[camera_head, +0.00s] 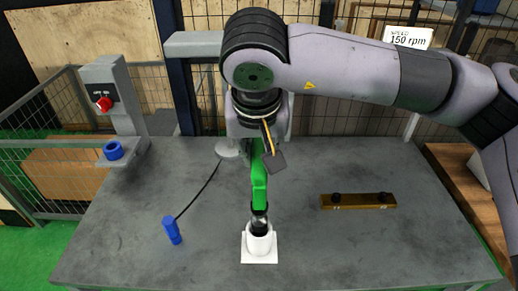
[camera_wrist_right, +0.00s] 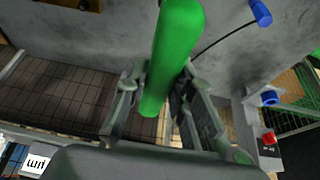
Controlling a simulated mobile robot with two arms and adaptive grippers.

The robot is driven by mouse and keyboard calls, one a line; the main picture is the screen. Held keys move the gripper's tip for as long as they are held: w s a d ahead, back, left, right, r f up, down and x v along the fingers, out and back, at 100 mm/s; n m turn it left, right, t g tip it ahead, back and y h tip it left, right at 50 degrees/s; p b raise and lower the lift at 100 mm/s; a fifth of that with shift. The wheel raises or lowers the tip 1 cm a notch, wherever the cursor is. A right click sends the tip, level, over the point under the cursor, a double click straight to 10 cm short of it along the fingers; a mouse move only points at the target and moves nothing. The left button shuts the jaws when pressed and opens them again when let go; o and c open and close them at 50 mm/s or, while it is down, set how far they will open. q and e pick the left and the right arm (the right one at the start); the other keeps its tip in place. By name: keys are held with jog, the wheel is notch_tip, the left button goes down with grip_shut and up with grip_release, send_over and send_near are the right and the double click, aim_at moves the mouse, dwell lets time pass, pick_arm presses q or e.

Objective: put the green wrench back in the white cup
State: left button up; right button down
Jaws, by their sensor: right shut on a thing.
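The green wrench (camera_head: 259,180) hangs roughly upright below my right gripper (camera_head: 266,152). The gripper is shut on the wrench's handle, which also shows between the fingers in the right wrist view (camera_wrist_right: 170,65). The wrench's dark lower end overlaps the mouth of the white cup (camera_head: 259,246) in the head view; I cannot tell how deep it reaches. The cup stands on a white square base near the table's front edge. The wrench's lower end is out of sight in the wrist view. My left gripper is not in view.
A blue cylinder (camera_head: 172,231) with a black cable lies on the grey table (camera_head: 325,245) at left. A brass bar (camera_head: 358,201) with dark knobs lies at right. A grey post with a red knob (camera_head: 104,103) and blue ring (camera_head: 113,150) stands at back left.

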aim_at(258, 165)
jog(key=shift+f+b, duration=4.7)
jog(key=shift+f, duration=0.3)
jog(key=c, duration=1.3)
grip_release()
jog(key=v, duration=1.2)
jog(key=shift+r, duration=0.1)
